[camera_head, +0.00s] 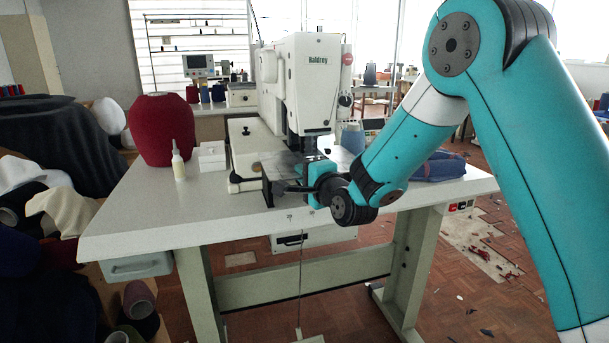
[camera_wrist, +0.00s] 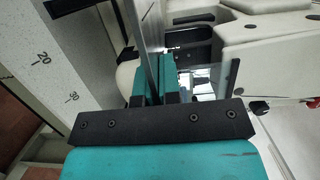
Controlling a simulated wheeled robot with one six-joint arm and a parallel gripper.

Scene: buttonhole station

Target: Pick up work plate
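My gripper (camera_head: 310,185) is at the front of the buttonhole machine (camera_head: 306,85), just above the table top. What looks like the work plate is a thin grey metal plate (camera_head: 283,163) under the machine head, with a dark upright part (camera_head: 267,188) at its front left. In the wrist view my gripper's two teal fingers (camera_wrist: 157,82) are close together. A thin grey strip (camera_wrist: 151,45), probably the plate's edge, runs between them with little gap. The finger contact is partly hidden behind the black bar of my gripper.
Folded blue cloth (camera_head: 440,167) lies on the right. The table's front left (camera_head: 150,215) is clear.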

